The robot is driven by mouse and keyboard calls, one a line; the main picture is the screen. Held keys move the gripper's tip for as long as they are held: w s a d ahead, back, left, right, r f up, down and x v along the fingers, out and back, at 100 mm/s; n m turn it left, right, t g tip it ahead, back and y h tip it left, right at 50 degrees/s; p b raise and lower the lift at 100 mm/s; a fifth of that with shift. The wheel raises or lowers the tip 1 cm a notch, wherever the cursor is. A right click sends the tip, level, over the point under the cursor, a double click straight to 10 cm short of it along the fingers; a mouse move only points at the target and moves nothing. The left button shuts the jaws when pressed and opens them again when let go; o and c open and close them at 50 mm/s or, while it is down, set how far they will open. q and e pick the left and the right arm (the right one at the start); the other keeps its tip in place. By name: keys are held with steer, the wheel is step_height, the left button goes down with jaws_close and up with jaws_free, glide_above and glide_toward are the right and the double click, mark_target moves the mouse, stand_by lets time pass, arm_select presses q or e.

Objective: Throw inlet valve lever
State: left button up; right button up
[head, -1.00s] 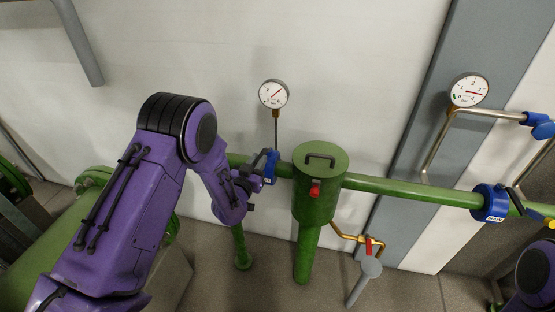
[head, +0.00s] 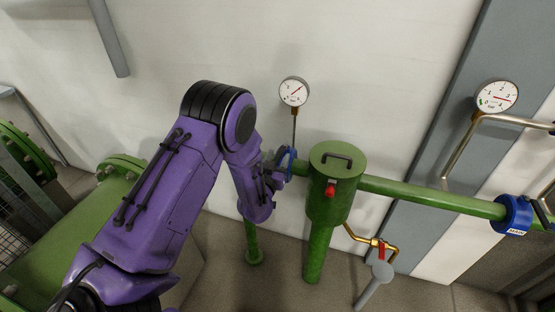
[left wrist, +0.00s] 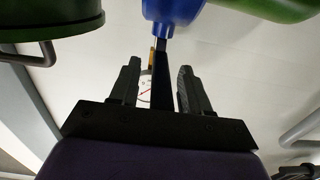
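The blue inlet valve (head: 288,157) sits on the green pipe just left of the green strainer pot. My left gripper (head: 273,178) is right at this valve, partly hidden by its own wrist. In the left wrist view the blue valve body (left wrist: 174,9) is at the top. A dark lever (left wrist: 161,75) runs down from it between the two fingers of my left gripper (left wrist: 159,86). The fingers are apart, with a visible gap on each side of the lever. My right gripper is out of view.
The green strainer pot (head: 333,190) stands close right of my gripper. A pressure gauge (head: 293,92) rises behind the valve. A second blue valve (head: 513,215) is farther right. A drain tap with red handle (head: 381,250) is below. A green tank (head: 70,235) lies at left.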

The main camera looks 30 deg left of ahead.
arm_select(q)
steer(key=shift+s, duration=0.1)
steer(key=b+v, duration=0.3)
steer(key=v, duration=0.7)
steer(key=shift+s, duration=0.15)
steer(key=shift+d, duration=0.1)
steer(key=s+f+n+g, duration=0.2)
steer(key=s+f+g, duration=0.55)
steer(key=f, duration=0.65)
steer(key=s+d+f+n+g, duration=0.1)
steer(key=s+f+g, duration=0.2)
steer(key=s+f, duration=0.3)
steer(key=s+d+f+g+h, duration=0.1)
steer(key=s+f+g, duration=0.2)
steer(key=s, duration=1.2)
step_height(320, 180, down, 3)
steer(key=shift+d+f+n+g+b, duration=0.2)
steer(key=shift+d+n+g+b, duration=0.15)
steer(key=shift+d+n+b, duration=0.05)
